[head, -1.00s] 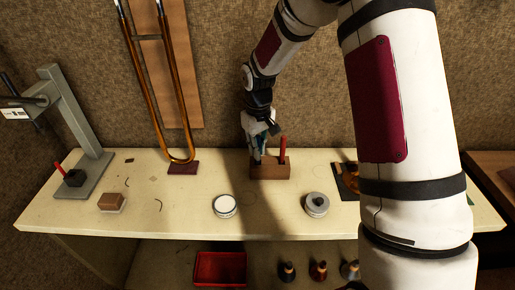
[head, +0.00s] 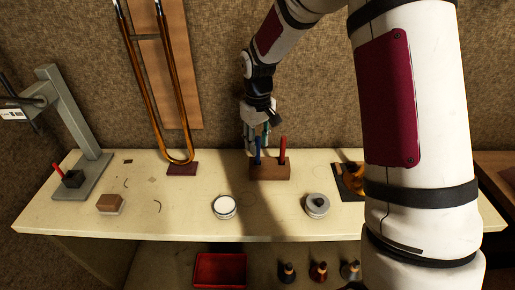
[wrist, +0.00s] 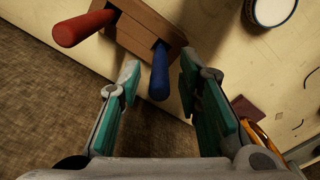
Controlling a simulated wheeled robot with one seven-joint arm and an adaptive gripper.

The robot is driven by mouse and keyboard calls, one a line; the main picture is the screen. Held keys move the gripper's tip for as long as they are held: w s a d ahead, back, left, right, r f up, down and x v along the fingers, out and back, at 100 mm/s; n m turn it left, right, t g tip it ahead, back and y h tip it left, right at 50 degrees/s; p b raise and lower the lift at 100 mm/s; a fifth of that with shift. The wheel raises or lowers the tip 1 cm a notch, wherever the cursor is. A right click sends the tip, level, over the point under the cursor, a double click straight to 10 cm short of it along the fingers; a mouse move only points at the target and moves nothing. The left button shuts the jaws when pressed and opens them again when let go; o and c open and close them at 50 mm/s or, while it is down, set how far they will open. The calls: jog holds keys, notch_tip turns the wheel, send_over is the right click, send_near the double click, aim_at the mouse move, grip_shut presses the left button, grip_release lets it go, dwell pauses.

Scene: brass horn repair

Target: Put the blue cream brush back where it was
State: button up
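The blue cream brush (head: 258,150) stands upright in the wooden block (head: 270,172), in the left of its two visible slots. Only its blue handle shows. It also shows in the wrist view (wrist: 160,72), beside a red-handled tool (wrist: 84,28) in the same block. My gripper (head: 257,136) is just above and behind the blue handle. In the wrist view its green-padded fingers (wrist: 159,75) are spread wide, with the handle's end in the gap between them, touching neither. The gripper is empty.
A brass slide (head: 182,100) rises left of the block. A grey stand (head: 82,130) is at far left. A red bin (head: 220,268) sits below.

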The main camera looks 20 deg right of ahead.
notch_tip(320, 180, up, 9)
jog(key=shift+s+r+b, duration=0.1)
jog(key=shift+s+b, duration=0.05)
jog(key=shift+b, duration=0.4)
jog(key=s+r+m+t, duration=0.2)
jog(key=s+r, duration=0.8)
jog(key=s, duration=0.3)
jog(key=s+r+m+t, duration=0.1)
jog(key=s+t, duration=0.2)
jog(key=s, duration=1.1)
jog(key=shift+s+m, duration=0.3)
jog(key=shift+s, duration=0.05)
